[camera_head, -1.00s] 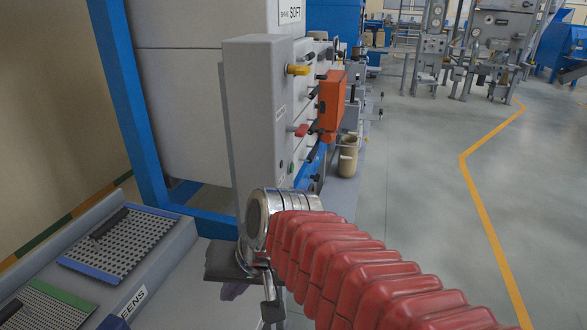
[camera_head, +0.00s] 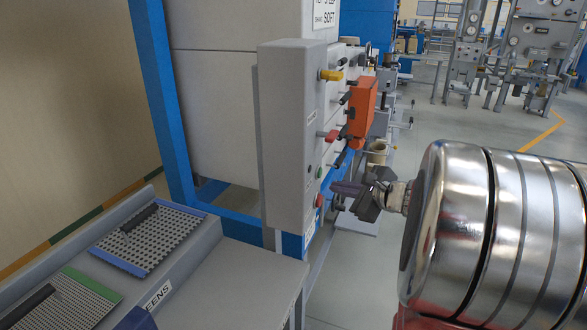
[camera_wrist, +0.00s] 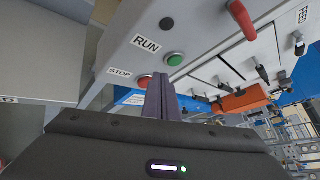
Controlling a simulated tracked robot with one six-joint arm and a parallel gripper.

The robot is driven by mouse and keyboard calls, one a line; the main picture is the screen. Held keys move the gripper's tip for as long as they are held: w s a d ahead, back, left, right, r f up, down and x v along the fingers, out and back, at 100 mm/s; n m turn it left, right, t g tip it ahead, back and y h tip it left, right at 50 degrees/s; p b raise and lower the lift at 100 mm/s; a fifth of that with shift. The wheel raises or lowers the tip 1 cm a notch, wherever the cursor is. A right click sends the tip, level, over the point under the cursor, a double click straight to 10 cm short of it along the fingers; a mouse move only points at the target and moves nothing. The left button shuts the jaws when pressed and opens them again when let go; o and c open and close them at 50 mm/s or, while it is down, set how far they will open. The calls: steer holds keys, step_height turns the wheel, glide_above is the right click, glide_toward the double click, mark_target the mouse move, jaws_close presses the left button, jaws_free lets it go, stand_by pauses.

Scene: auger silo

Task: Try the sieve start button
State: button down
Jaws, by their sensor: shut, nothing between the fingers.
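A green button (camera_wrist: 175,59) labelled RUN (camera_wrist: 146,43) sits on the grey control panel (camera_head: 290,130); it also shows small in the head view (camera_head: 319,172). A red button (camera_wrist: 145,81) labelled STOP is beside it, lower in the head view (camera_head: 319,200). My gripper (camera_head: 334,187) is shut and empty, its dark fingers pointing at the panel face close to the buttons. In the wrist view my gripper (camera_wrist: 161,78) has its fingertips just below the green button and right of the red one. Whether they touch the panel cannot be told.
Above the buttons, a red lever (camera_head: 331,136) and a yellow handle (camera_head: 331,75) stick out from the panel. An orange box (camera_head: 362,106) is mounted farther along. A grey bench (camera_head: 235,285) with perforated screens (camera_head: 150,235) is at left. Open floor lies at right.

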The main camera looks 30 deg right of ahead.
steer(key=s+d+m+t+h, duration=0.1)
steer(key=d+m+h, duration=0.1)
steer(key=d, duration=0.6)
steer(key=shift+s+d+f+m+h, duration=0.2)
steer(key=shift+m+h, duration=0.1)
steer(key=shift+m, duration=0.6)
steer(key=shift+w+a, duration=0.15)
steer(key=shift+a, duration=0.05)
steer(key=w+a, duration=0.5)
steer(key=w, duration=0.1)
steer(key=shift+w+a, duration=0.15)
steer(key=shift+w, duration=0.25)
steer(key=shift+w+a, duration=0.55)
steer(key=shift+w, duration=0.1)
stand_by(2.0)
stand_by(0.5)
steer(key=shift+s+d, duration=0.6)
steer(key=shift+s, duration=0.15)
steer(key=shift+s+d, duration=0.75)
steer(key=shift+s, duration=0.25)
steer(key=shift+s+d, duration=0.75)
steer(key=shift+s, duration=0.25)
